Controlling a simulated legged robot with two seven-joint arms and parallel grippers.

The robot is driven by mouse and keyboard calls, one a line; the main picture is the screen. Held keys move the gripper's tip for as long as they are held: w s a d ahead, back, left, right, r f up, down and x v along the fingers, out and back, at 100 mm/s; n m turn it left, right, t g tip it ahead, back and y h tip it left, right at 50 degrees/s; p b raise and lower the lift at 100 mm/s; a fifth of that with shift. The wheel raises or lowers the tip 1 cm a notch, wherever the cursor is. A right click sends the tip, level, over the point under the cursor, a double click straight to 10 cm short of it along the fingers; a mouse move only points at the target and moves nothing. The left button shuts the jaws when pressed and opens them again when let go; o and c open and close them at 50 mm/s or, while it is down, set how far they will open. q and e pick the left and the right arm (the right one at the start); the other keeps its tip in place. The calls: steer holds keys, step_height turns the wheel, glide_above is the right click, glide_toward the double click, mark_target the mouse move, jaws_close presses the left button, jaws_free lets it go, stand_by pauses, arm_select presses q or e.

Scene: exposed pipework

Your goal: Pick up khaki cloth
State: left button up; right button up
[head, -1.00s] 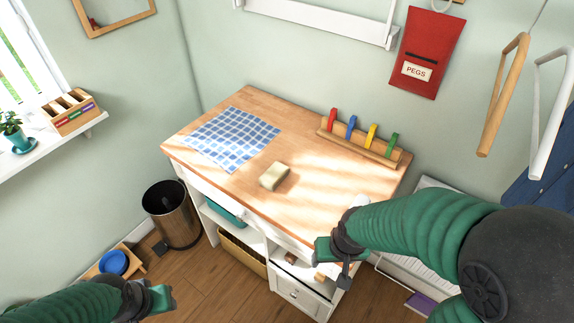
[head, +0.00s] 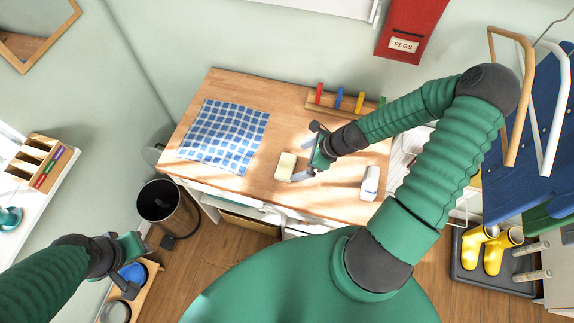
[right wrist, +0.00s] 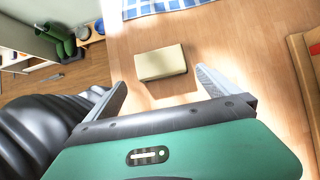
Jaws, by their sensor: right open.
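The khaki cloth (head: 286,166) is a small folded block lying on the wooden worktop, right of the blue checked cloth. In the right wrist view the khaki cloth (right wrist: 160,62) lies ahead of my right gripper, between the lines of its two fingers. My right gripper (head: 303,152) is open and empty beside the cloth, on its right in the head view. In the right wrist view its fingers (right wrist: 160,80) are spread wide, with the cloth just beyond the tips. My left gripper (head: 131,268) hangs at the lower left, away from the worktop; its jaw opening is unclear.
The checked cloth (head: 226,136) lies flat on the left of the worktop (head: 255,90). A wooden rack with coloured pegs (head: 340,101) stands at the back. A white cylindrical item (head: 370,183) is at the right. A metal bin (head: 168,208) stands on the floor.

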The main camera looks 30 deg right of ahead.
mark_target(286, 164)
steer(key=x, duration=0.2)
steer(key=p+x, duration=0.1)
steer(key=x, duration=0.2)
steer(key=p+x, duration=0.1)
steer(key=x, duration=0.2)
steer(key=shift+w+a+r, duration=0.35)
steer(key=shift+r, duration=0.05)
steer(key=shift+w+f, duration=0.1)
steer(key=shift+f, duration=0.2)
steer(key=shift+d, duration=0.1)
steer(key=shift+d+f, duration=0.1)
steer(key=shift+d, duration=0.05)
steer(key=c, duration=0.9)
steer(key=shift+c, duration=0.9)
step_height(286, 164, up, 10)
steer(key=shift+f+b, duration=0.1)
steer(key=shift+b, duration=0.55)
